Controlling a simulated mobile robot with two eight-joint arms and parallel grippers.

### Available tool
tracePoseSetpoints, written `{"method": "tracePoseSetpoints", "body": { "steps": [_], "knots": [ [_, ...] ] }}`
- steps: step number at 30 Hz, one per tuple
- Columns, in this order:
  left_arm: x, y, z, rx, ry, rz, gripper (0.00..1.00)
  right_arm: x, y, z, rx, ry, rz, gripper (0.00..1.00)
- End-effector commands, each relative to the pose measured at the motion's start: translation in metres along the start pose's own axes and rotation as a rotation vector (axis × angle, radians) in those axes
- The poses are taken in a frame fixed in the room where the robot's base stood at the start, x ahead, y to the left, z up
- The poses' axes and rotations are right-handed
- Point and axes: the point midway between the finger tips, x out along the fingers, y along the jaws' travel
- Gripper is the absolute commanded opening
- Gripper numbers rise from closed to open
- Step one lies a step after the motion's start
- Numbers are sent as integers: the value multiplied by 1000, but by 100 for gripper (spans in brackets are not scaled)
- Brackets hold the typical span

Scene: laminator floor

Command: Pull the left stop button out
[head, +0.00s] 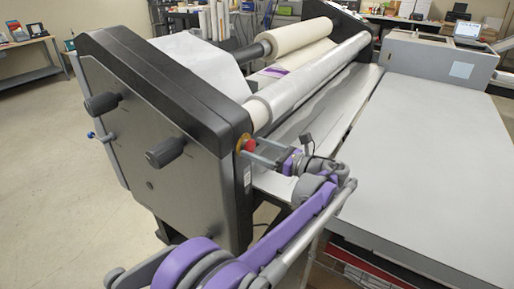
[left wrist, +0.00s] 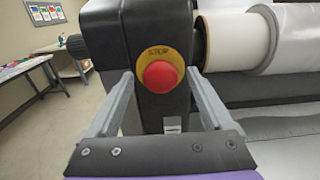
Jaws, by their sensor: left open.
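The left stop button (head: 249,145) is a red knob on a yellow collar, on the end of the laminator's dark side housing (head: 200,190). In the left wrist view the red button (left wrist: 160,76) sits under the word STOP on its yellow ring (left wrist: 160,56). My left gripper (head: 262,150) is open, with its fingers pointing at the button. In the left wrist view the fingers of the gripper (left wrist: 160,88) stand apart on either side of the button, with a gap on each side. Whether the fingertips reach as far as the button is hard to tell. My right gripper does not show.
White rollers (head: 310,80) run back from the housing. A wide grey table (head: 430,170) lies to the right of my arm. Two dark knobs (head: 165,152) stick out of the housing's outer side. Open floor (head: 50,190) lies to the left.

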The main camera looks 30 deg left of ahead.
Motion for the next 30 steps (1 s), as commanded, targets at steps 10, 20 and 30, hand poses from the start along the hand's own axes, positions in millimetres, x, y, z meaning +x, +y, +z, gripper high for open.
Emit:
{"method": "tracePoseSetpoints", "body": {
  "steps": [10,20,30],
  "knots": [
    [4,0,0,0,0,0,83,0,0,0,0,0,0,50],
    [4,0,0,0,0,0,24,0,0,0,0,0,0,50],
    [4,0,0,0,0,0,0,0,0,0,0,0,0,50]
  ]
}}
